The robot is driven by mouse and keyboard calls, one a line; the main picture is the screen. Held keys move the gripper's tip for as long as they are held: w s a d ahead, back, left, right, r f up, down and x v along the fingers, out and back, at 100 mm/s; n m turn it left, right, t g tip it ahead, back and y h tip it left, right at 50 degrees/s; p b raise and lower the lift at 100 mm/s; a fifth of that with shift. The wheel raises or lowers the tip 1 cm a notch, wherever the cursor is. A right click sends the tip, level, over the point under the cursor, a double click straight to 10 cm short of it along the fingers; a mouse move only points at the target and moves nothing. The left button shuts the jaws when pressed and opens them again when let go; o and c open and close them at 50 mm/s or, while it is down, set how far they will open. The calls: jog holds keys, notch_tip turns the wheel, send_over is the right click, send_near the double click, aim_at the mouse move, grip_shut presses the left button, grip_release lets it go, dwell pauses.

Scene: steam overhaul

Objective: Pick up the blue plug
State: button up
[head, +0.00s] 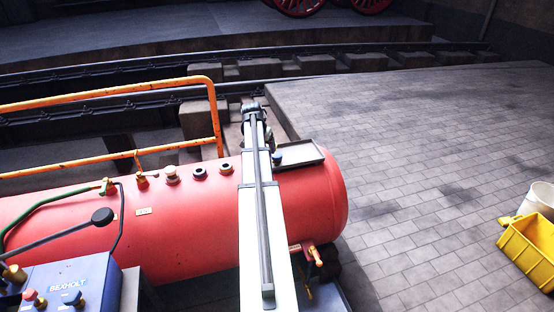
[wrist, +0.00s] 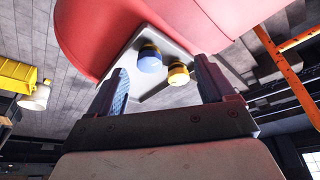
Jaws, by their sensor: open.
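The blue plug (wrist: 149,60) has a dark collar and rests on a grey metal tray (wrist: 203,36) in the wrist view. My gripper (wrist: 161,66) is open, with one finger on each side of the pair in the picture and nothing held. The blue plug is nearer the left finger, and no contact is visible. In the head view, the blue plug (head: 277,157) shows at the left end of the tray (head: 312,148), right beside my arm. My fingers are hidden there.
The tray is on top of the red boiler (head: 180,220). Several fittings (head: 199,172) stand on the boiler left of my arm. An orange railing (head: 110,155) runs behind them. A yellow crate (head: 528,248) and white bucket (head: 539,197) stand at the right; paving between is clear.

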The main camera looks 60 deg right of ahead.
aim_at(277, 154)
jog(key=s+d+r, duration=0.2)
jog(key=d, duration=0.1)
jog(key=shift+m, duration=0.3)
jog(key=x, duration=0.7)
jog(key=shift+d+f, duration=0.15)
jog(key=shift+d, duration=0.3)
jog(key=shift+d+x, duration=0.2)
jog(key=shift+x, duration=2.55)
jog(key=shift+s, duration=0.15)
jog(key=shift+c, duration=0.4)
jog(key=shift+h, duration=0.3)
jog(key=c, duration=1.1)
